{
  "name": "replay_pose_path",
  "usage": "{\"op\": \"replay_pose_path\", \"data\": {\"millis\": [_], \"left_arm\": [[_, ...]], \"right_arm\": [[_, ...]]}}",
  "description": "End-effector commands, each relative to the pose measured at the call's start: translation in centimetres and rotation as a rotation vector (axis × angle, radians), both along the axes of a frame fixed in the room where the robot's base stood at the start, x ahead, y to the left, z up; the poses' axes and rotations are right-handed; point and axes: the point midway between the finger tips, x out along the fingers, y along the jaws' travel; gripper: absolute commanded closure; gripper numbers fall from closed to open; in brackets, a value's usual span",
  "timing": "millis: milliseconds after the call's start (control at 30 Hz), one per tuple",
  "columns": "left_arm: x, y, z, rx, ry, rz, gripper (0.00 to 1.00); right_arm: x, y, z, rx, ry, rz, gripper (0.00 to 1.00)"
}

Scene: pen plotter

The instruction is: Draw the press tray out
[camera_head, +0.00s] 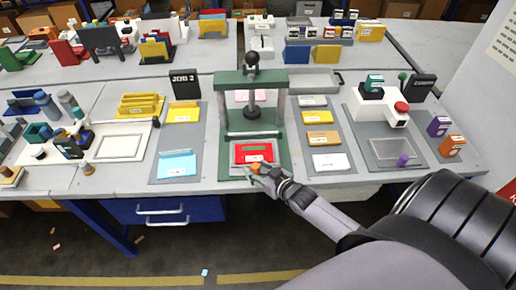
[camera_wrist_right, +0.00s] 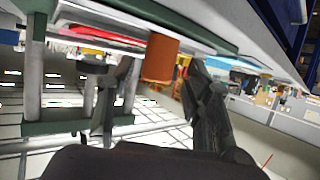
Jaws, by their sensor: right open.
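The green press (camera_head: 281,120) stands at the middle front of the bench, with a black-knobbed screw at its top. Its pale tray (camera_head: 237,165) lies low at the front of the base and bears a red piece (camera_head: 254,149) with a pale label. An orange knob (camera_wrist_right: 161,57) is at the tray's front; it also shows in the head view (camera_head: 257,168). My right gripper (camera_head: 265,173) is at the press front; in the wrist view its open fingers (camera_wrist_right: 160,75) stand either side of the knob. Contact cannot be told. My left gripper is out of view.
A grey mat with yellow and white cards (camera_head: 319,117) lies right of the press. A mat with a blue card (camera_head: 177,163) lies left. A white device with a red button (camera_head: 382,104) stands farther right. Open floor lies before the bench.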

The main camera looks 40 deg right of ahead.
Motion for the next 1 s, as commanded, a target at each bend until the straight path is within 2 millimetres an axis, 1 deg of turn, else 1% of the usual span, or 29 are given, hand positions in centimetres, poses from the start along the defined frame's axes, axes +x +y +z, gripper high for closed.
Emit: {"op": "replay_pose_path", "data": {"millis": [167, 267, 367, 733, 900, 1000], "left_arm": [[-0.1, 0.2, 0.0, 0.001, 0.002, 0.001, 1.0], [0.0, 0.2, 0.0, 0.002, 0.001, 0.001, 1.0], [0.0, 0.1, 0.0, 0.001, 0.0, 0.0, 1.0], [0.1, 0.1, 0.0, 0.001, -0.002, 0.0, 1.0], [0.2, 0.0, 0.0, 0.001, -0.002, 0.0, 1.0], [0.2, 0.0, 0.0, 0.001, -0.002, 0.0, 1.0]], "right_arm": [[0.0, -0.1, 0.1, 0.0, -0.001, -0.001, 0.54], [-0.6, -0.1, 0.2, 0.0, 0.001, 0.0, 0.54], [-1.8, -0.1, 0.6, 0.0, 0.001, 0.0, 0.54], [-8.3, -0.3, 3.3, -0.001, 0.002, 0.0, 0.54], [-10.2, -0.4, 4.2, 0.0, 0.002, 0.0, 0.54], [-10.8, -0.5, 4.4, 0.0, 0.001, 0.0, 0.54]]}}
